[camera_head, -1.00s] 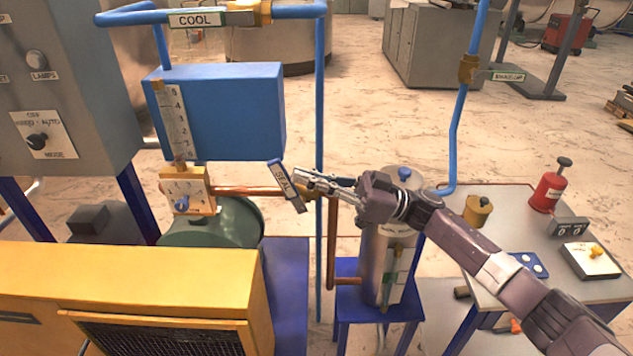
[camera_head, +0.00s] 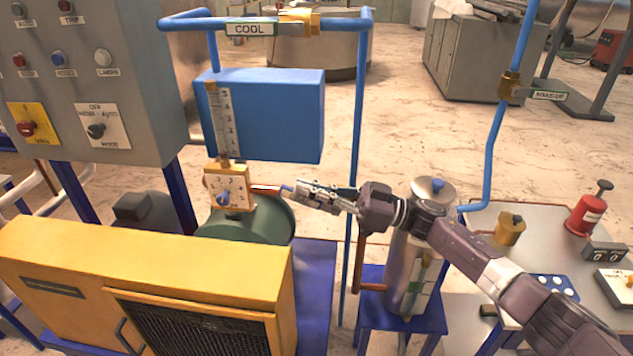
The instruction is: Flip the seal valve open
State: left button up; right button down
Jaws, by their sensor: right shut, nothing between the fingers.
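The seal valve's lever, labelled SEAL a moment ago, is now mostly hidden behind my right gripper. A small blue end, apparently of this seal valve lever (camera_head: 287,188), shows at the fingertips, level with the copper pipe (camera_head: 265,189). My right gripper (camera_head: 297,192) is shut with nothing between its fingers, pointing left across the pipe line in front of the valve. I cannot tell whether it touches the lever. The label and valve body are covered. My left gripper is not in view.
A blue tank (camera_head: 272,115) with a level gauge hangs above the pipe. A dial box (camera_head: 228,188) is at the pipe's left end. A metal cylinder (camera_head: 408,270) stands below my arm. A yellow cabinet (camera_head: 150,255) fills the lower left. A side table (camera_head: 560,245) is at right.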

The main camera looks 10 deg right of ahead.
jog(key=shift+w+a+f+h, duration=0.1)
jog(key=shift+a+f+h, duration=0.1)
jog(key=shift+h, duration=0.5)
jog(key=shift+a+f+g+p, duration=0.2)
jog(key=shift+f+g+p, duration=0.05)
jog(key=shift+g+p, duration=0.05)
jog(key=shift+a+f, duration=0.1)
jog(key=shift+f, duration=0.1)
dwell(1.1)
jog(key=shift+r+p, duration=0.5)
jog(key=shift+p, duration=0.15)
jog(key=r+p, duration=0.3)
jog(key=shift+d+r, duration=0.15)
jog(key=shift+d, duration=0.2)
jog(key=s+d+r+b, duration=0.2)
jog(key=d+r, duration=0.3)
jog(key=d, duration=0.3)
jog(key=shift+s+r+b, duration=0.15)
jog(key=shift+s+b, duration=0.05)
jog(key=shift+b, duration=0.65)
